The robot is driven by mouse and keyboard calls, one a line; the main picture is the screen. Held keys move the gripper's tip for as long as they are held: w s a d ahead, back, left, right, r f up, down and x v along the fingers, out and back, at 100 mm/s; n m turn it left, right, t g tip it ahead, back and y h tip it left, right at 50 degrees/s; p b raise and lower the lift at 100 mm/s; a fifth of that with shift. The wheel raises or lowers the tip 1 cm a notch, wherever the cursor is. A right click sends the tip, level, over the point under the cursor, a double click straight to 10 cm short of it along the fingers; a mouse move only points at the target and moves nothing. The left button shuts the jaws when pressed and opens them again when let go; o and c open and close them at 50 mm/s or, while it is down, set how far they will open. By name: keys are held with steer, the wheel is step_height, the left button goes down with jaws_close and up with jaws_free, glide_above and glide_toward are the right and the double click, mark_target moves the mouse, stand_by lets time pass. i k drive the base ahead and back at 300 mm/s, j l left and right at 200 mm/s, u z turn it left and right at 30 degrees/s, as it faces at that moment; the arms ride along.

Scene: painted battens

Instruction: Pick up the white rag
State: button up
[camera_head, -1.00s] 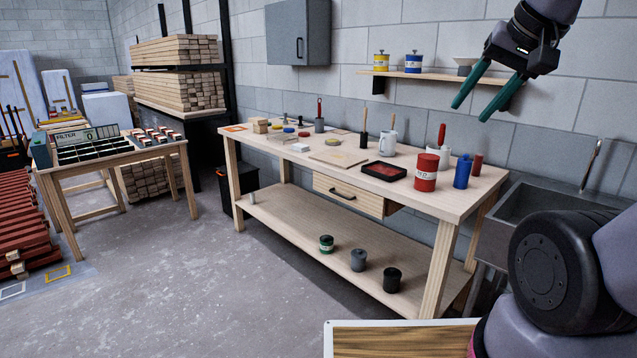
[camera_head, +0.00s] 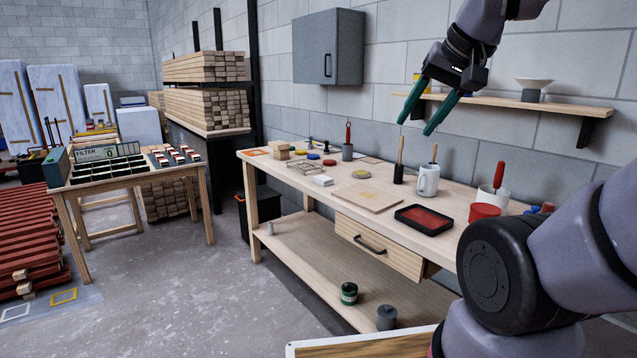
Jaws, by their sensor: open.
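A small folded white cloth, which looks like the white rag (camera_head: 321,180), lies flat on the top of the wooden workbench (camera_head: 300,187), left of a light board. My gripper (camera_head: 416,127) is at the upper right, with its two green fingers apart and nothing between them. It hangs in the air above the bench, to the right of the rag and well apart from it. The rag is in full view.
Near the rag are a wire rack (camera_head: 306,168), a light board (camera_head: 367,195) and a grey pot (camera_head: 347,151). A red paint tray (camera_head: 424,219) and a white mug (camera_head: 428,180) stand further right. A wall shelf (camera_head: 510,104) is behind my gripper.

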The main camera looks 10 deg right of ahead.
mark_target(324, 180)
steer(key=i+j+z, duration=0.2)
steer(key=i+j, duration=0.2)
steer(key=i, duration=0.15)
steer(key=i+j+z, duration=0.2)
steer(key=i+j, duration=0.3)
steer(key=i+j+z, duration=0.2)
steer(key=i+j, duration=0.25)
steer(key=j, duration=0.15)
steer(key=i+j+z, duration=0.2)
steer(key=i+j, duration=0.2)
steer(key=j, duration=0.2)
